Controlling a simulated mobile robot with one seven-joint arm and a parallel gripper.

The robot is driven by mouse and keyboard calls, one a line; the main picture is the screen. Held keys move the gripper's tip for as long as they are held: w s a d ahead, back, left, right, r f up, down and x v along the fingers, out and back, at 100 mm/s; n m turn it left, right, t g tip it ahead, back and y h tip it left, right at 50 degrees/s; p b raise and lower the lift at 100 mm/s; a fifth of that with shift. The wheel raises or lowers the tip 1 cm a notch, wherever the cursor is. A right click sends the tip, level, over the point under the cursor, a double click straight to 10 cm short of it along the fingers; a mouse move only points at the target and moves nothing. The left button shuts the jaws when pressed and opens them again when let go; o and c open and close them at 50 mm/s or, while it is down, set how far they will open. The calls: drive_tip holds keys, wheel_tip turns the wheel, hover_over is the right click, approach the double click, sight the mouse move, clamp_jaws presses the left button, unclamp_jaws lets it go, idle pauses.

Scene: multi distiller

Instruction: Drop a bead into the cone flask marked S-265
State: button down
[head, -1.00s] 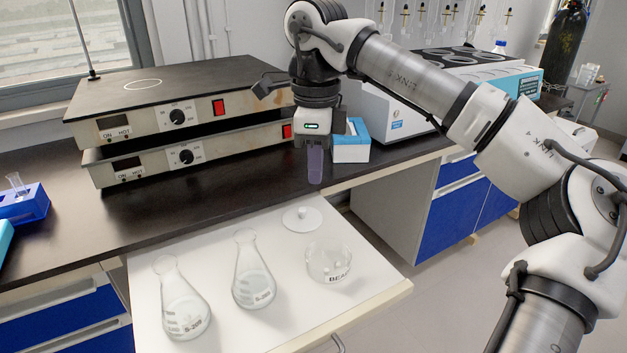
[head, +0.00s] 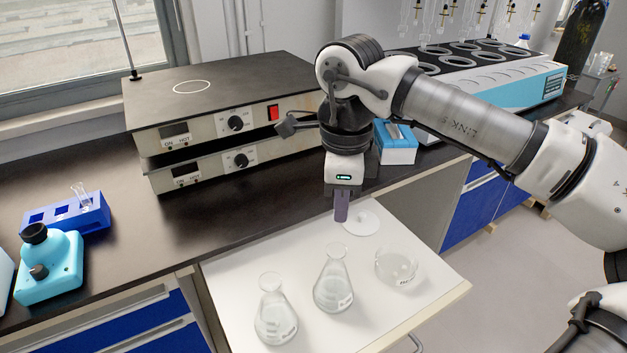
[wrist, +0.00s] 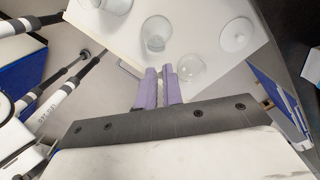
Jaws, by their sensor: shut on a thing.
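Two clear cone flasks stand upright on the white pull-out board: the left flask (head: 275,314) and the right flask (head: 334,284). Their labels are too small to read surely now. A round glass dish of white beads (head: 396,267) stands to their right, and it also shows in the wrist view (wrist: 191,69). My gripper (head: 341,217), with purple fingers, points down above the board's back edge, behind the right flask in the picture. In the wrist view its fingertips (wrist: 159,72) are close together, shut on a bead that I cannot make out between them. One flask (wrist: 156,36) shows beyond them.
A white round lid (head: 361,222) lies on the board (head: 241,270) behind the dish. Two stacked hot plates (head: 222,116) stand on the dark bench at the back. A blue rack (head: 62,213) and a turquoise bottle (head: 49,267) stand at left.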

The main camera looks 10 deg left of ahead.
drive_tip(key=f+b, duration=0.2)
drive_tip(key=f, duration=0.1)
drive_tip(key=f+b, duration=0.1)
drive_tip(key=shift+s+a+f, duration=0.3)
drive_tip(key=shift+s+f, duration=0.05)
drive_tip(key=shift+f, duration=0.05)
idle(1.1)
drive_tip(key=c, duration=1.5)
unclamp_jaws()
drive_tip(key=shift+o, duration=0.2)
wheel_tip(320, 180, up, 14)
